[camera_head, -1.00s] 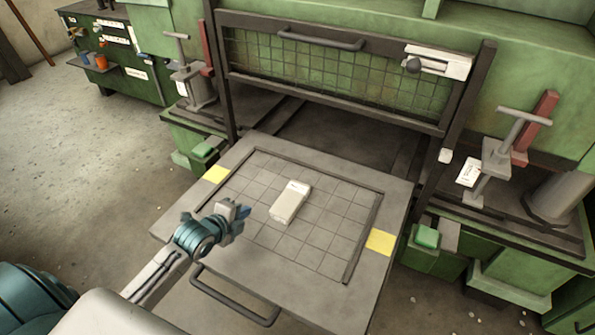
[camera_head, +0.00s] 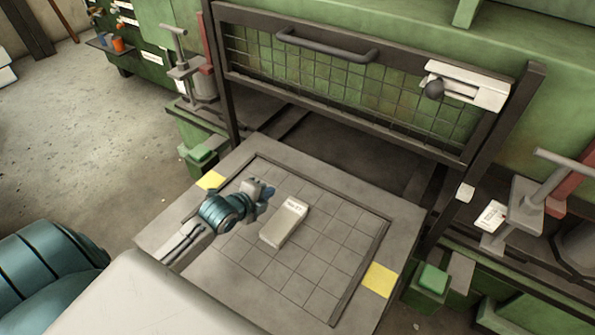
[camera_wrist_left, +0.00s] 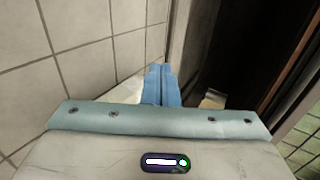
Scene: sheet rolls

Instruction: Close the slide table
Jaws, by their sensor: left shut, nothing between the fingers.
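The slide table (camera_head: 215,262) is a grey plate with a gridded top and a raised dark rim, pulled out in front of the green machine. A pale block (camera_head: 285,222) lies on its grid. My left gripper (camera_head: 268,192) is shut and empty above the left part of the table, left of the block. In the left wrist view the blue fingertips (camera_wrist_left: 160,85) are together, with pale tiles on the left and a dark gap on the right. The table's front handle is hidden in the head view now. My right gripper is not in view.
A raised mesh guard (camera_head: 340,85) with a bar handle stands behind the table. Green buttons (camera_head: 433,278) flank the table, with yellow patches (camera_head: 380,280) on its sides. Grey clamps (camera_head: 520,205) stand at the machine's sides. Open floor lies at left.

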